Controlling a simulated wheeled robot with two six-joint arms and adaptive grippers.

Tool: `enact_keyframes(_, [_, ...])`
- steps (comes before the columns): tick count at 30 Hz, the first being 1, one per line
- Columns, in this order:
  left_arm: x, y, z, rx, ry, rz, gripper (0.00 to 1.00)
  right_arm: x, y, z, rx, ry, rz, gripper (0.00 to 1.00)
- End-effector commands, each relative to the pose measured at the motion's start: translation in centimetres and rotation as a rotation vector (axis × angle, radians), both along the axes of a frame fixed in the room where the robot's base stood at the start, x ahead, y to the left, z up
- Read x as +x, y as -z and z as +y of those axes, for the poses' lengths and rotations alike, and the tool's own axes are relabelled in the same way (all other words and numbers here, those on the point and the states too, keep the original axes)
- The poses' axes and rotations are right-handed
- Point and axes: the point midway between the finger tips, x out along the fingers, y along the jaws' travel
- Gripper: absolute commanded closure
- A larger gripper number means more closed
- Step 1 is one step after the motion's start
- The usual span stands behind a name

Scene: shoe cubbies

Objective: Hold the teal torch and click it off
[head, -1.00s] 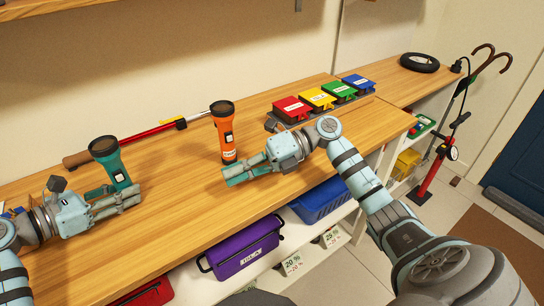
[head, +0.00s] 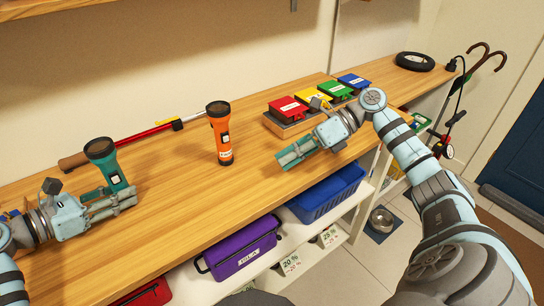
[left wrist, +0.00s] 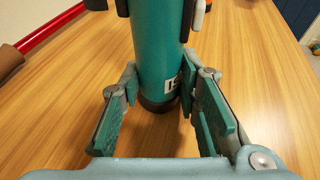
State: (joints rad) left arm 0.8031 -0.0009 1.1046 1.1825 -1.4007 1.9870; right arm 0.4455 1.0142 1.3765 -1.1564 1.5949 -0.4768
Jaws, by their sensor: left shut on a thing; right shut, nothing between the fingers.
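The teal torch (head: 110,172) stands upright on the wooden bench at the left, with its dark, wide head at the top. Its pale switch plate faces me, but whether its lamp is lit cannot be told. My left gripper (head: 126,196) is shut on the torch's lower body. In the left wrist view, the torch (left wrist: 157,50) rises between the two fingers, a partly hidden white label near its dark base. My right gripper (head: 289,156) is shut and empty above the bench, to the right of the orange torch and apart from both torches.
An orange torch (head: 221,136) stands upright mid-bench. A red pole (head: 140,135) lies behind the torches. Red, yellow, green and blue lidded boxes (head: 288,108) sit near my right arm. A tyre (head: 415,62) lies at the far right. Purple (head: 240,250) and blue bins (head: 325,195) are below.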

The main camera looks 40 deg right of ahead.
Motion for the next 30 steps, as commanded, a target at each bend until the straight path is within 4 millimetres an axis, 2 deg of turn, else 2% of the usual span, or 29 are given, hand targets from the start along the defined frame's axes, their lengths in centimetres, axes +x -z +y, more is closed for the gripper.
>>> enact_keyframes(5, [0.0,0.0,0.0,-0.001,0.000,0.000,0.86,0.0,0.0,0.0,0.001,0.000,0.001,1.00])
enact_keyframes(6, [0.0,0.0,0.0,-0.001,0.000,0.000,0.69,0.0,0.0,0.0,0.001,0.000,0.001,1.00])
enact_keyframes(10, [0.0,0.0,0.0,-0.001,0.000,0.000,0.48,0.0,0.0,0.0,0.001,0.000,0.002,1.00])
enact_keyframes(19, [0.0,0.0,0.1,0.000,0.000,0.000,0.47,0.0,0.0,0.0,0.001,0.000,0.002,1.00])
enact_keyframes(22, [-0.2,-0.3,0.9,0.002,-0.001,-0.002,0.47,0.0,0.0,0.0,0.001,0.000,0.002,1.00])
enact_keyframes(26, [-1.0,-1.1,3.7,0.004,-0.003,-0.002,0.47,0.0,0.0,0.0,0.001,0.000,0.002,1.00])
enact_keyframes(30, [-2.1,-2.3,7.3,0.004,-0.004,-0.001,0.47,0.0,0.0,0.0,0.001,0.000,0.002,1.00])
